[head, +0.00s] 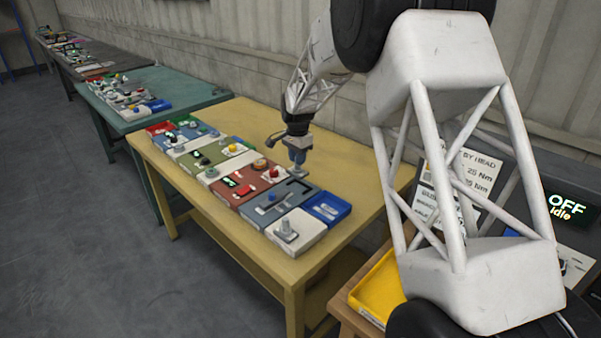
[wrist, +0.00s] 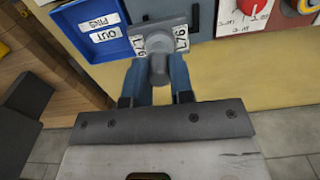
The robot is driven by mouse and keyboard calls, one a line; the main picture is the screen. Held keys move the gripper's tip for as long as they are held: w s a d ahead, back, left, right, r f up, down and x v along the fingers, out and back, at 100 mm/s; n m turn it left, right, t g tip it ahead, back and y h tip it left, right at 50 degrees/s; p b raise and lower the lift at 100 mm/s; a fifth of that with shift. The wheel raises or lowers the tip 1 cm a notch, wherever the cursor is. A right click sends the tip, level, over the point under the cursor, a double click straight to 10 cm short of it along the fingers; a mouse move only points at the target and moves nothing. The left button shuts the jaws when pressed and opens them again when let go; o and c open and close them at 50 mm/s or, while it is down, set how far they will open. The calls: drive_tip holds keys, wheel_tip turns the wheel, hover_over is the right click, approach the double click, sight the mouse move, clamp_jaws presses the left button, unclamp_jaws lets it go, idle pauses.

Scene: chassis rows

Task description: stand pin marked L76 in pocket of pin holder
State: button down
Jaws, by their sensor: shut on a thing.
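My gripper (head: 299,156) is shut on a grey pin (wrist: 158,66). In the wrist view its two blue fingers stand on either side of the round shank. In the head view the pin (head: 298,171) hangs below the fingers, over the back of the blue-grey panel (head: 265,215). A white block (head: 307,238) with a grey upright post stands at the near end of the row. I cannot tell for sure which piece is the pin holder.
A blue tray (head: 342,213) lies right of the panel; its labels read PINS and OUT in the wrist view (wrist: 84,50). A red panel (head: 222,191) with knobs adjoins on the other side. The yellow table (head: 345,165) is bare along its back.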

drive_tip(key=shift+w+a+r, duration=0.1)
drive_tip(key=shift+w+r, duration=0.1)
drive_tip(key=shift+w, duration=0.3)
drive_tip(key=shift+w+r, duration=0.15)
drive_tip(key=shift+w, duration=0.35)
drive_tip(key=shift+f, duration=0.3)
drive_tip(key=shift+f, duration=3.7)
drive_tip(key=shift+f, duration=0.1)
drive_tip(key=c, duration=0.9)
unclamp_jaws()
drive_tip(key=shift+r, duration=3.9)
